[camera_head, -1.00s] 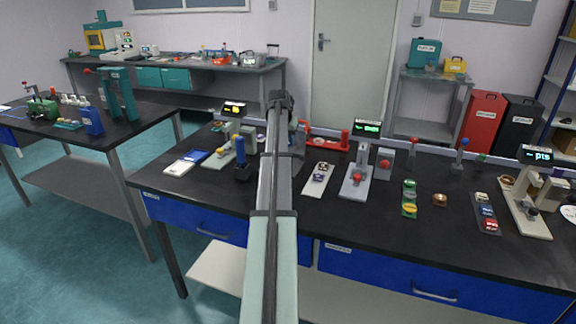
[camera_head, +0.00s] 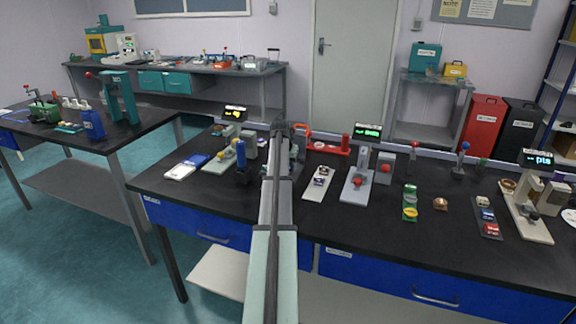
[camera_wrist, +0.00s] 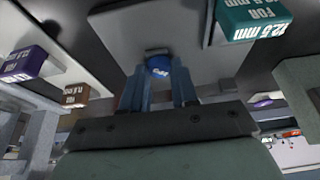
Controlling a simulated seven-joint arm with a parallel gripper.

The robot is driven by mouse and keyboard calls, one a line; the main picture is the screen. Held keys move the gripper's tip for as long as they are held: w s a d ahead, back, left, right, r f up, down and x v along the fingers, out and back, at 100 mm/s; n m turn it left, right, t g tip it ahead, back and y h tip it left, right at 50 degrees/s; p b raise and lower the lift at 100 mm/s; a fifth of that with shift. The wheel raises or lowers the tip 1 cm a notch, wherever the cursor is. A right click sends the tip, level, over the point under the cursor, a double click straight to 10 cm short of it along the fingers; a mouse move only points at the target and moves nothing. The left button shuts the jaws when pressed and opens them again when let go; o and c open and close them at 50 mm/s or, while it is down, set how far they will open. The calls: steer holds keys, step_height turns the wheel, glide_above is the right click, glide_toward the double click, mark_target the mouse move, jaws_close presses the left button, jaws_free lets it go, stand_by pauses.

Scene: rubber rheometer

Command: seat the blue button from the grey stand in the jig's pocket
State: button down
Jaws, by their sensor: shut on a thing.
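In the wrist view my gripper (camera_wrist: 158,92) is shut on the blue button (camera_wrist: 159,66), which has white lettering on its face. The button sits at the fingertips, in front of a grey surface (camera_wrist: 195,62). A small dark patch shows just beyond the button; I cannot tell whether it is the jig's pocket or part of the grey stand. I cannot tell whether the button touches the grey surface. In the head view my arm hides the gripper, the button and the spot beneath them.
In the wrist view a teal block (camera_wrist: 250,20) labelled "FOR 12.5 mm" is at upper right, a purple block (camera_wrist: 24,64) and a brown block (camera_wrist: 75,94) at left. In the head view a white board (camera_head: 320,181) and a grey device with a red knob (camera_head: 358,182) stand right of my arm.

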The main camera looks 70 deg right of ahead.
steer(key=shift+f, duration=0.35)
steer(key=shift+a+f, duration=0.2)
steer(key=shift+f, duration=0.15)
steer(key=c, duration=1.1)
jaws_free()
steer(key=shift+o, duration=1.2)
steer(key=shift+r, duration=0.1)
steer(key=shift+d+r, duration=0.1)
steer(key=shift+r, duration=0.2)
steer(key=v, duration=1.2)
steer(key=shift+r, duration=0.35)
steer(key=shift+d, duration=0.1)
